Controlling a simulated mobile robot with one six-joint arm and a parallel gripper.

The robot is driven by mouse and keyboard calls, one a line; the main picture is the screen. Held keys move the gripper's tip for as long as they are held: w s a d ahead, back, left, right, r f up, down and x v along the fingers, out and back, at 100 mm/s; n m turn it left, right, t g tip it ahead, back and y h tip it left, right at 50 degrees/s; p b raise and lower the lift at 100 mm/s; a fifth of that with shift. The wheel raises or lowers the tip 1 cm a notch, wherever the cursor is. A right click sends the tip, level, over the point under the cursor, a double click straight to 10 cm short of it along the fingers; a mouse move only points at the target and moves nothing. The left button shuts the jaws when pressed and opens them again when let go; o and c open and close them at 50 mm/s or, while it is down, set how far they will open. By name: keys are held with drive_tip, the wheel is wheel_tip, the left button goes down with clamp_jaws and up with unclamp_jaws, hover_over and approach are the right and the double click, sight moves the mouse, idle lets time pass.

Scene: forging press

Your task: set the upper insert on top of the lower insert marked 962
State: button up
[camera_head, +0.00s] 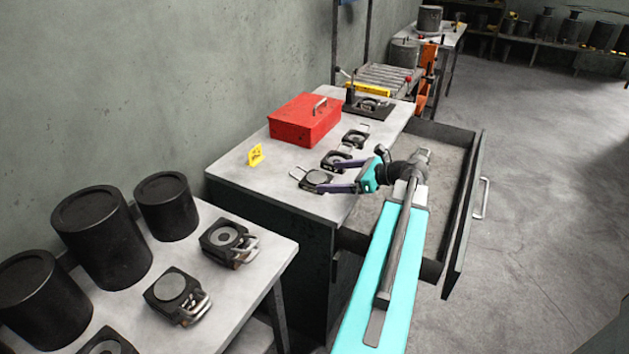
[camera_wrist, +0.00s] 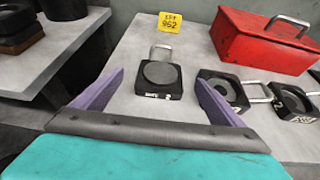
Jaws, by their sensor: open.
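My gripper (camera_head: 335,175) is open and empty, its two purple fingers low over the cabinet top. In the wrist view my gripper (camera_wrist: 158,78) points at a dark square insert (camera_wrist: 160,72) with a grey round face and a wire handle on its far side. This insert also shows in the head view (camera_head: 317,178). It lies flat, framed between the fingers; contact is not clear. A yellow tag (camera_wrist: 170,22) behind it appears to read 962. Two ring-faced inserts (camera_wrist: 225,92) (camera_wrist: 293,102) lie to its right. The small marks on the inserts are unclear, so I cannot tell upper from lower.
A red box (camera_head: 305,120) stands behind the inserts. The cabinet drawer (camera_head: 425,165) is pulled open beneath my arm. The near table (camera_head: 225,280) holds several more inserts and black cylinders (camera_head: 103,238). A roller stand (camera_head: 382,78) is beyond the cabinet. The floor at right is clear.

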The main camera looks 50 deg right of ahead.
sight(313, 176)
drive_tip(key=shift+x, duration=1.15)
drive_tip(key=shift+f, duration=0.1)
drive_tip(key=shift+p+x, duration=0.65)
drive_tip(key=shift+x, duration=1.95)
drive_tip(key=shift+d, duration=0.1)
drive_tip(key=c, duration=2.1)
drive_tip(key=shift+c, duration=0.3)
drive_tip(key=shift+r, duration=0.25)
